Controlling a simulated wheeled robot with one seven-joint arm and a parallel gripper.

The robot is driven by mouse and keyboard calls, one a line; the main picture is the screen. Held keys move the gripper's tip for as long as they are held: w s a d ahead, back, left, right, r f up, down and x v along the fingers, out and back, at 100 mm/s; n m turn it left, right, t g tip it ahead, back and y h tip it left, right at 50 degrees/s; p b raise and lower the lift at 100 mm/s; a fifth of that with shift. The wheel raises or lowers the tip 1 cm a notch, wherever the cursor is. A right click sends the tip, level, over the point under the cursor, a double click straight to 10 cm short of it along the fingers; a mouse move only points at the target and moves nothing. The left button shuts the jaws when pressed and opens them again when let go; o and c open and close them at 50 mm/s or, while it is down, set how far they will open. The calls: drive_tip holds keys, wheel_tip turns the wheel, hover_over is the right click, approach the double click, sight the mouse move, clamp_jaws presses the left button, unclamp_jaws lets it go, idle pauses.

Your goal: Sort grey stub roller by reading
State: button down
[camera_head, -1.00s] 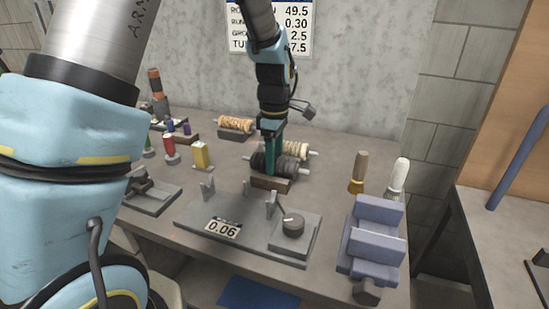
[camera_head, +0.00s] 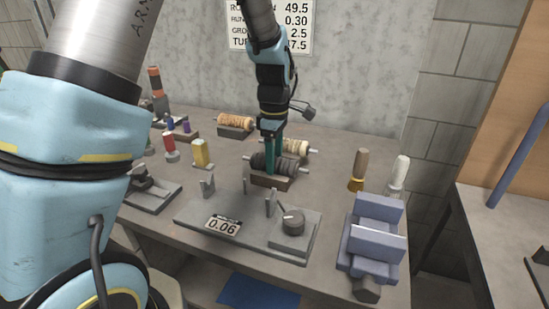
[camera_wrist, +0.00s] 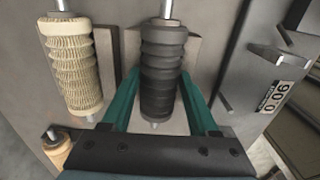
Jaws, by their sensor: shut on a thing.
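The grey stub roller (camera_head: 290,163) is dark and ribbed, with a pale metal shaft at its ends. It lies level at its brown cradle (camera_head: 272,181); I cannot tell whether it is lifted clear. In the wrist view the roller (camera_wrist: 163,60) sits between the teal fingers of my gripper (camera_wrist: 160,78), which is shut on it. My gripper (camera_head: 271,168) comes down from above in the head view. The grey gauge stand (camera_head: 190,222) in front has upright posts, a dial knob (camera_head: 292,222) and a display (camera_head: 223,226) reading 0.06. Its posts are empty.
A cream roller (camera_head: 295,146) lies close behind, and a tan roller (camera_head: 235,121) lies back left. A wall sign (camera_head: 297,25) lists numbers, partly cut off. A blue-grey vice-like block (camera_head: 376,238) and two handled tools (camera_head: 359,168) stand right. Small bottles (camera_head: 169,148) stand left.

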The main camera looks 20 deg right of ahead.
idle(0.8)
drive_tip(key=shift+c, duration=0.4)
unclamp_jaws()
wheel_tip(320, 180, up, 18)
drive_tip(key=p, duration=0.5)
idle(0.5)
drive_tip(key=shift+f, duration=0.1)
drive_tip(key=w+a+f+m, duration=0.1)
drive_tip(key=a+f+m, duration=0.1)
drive_tip(key=a, duration=0.5)
drive_tip(key=w+a+f+m, duration=0.1)
drive_tip(key=a+m, duration=0.1)
drive_tip(key=a, duration=0.5)
drive_tip(key=s+a+f+m, duration=0.2)
drive_tip(key=s+a+m, duration=0.1)
drive_tip(key=a, duration=0.5)
drive_tip(key=s+a+f+m+t, duration=0.1)
drive_tip(key=s+a+f+m, duration=0.1)
drive_tip(key=a, duration=0.6)
drive_tip(key=shift+s+f+m+t, duration=0.3)
drive_tip(key=shift+s+m, duration=0.2)
drive_tip(key=shift+m, duration=0.3)
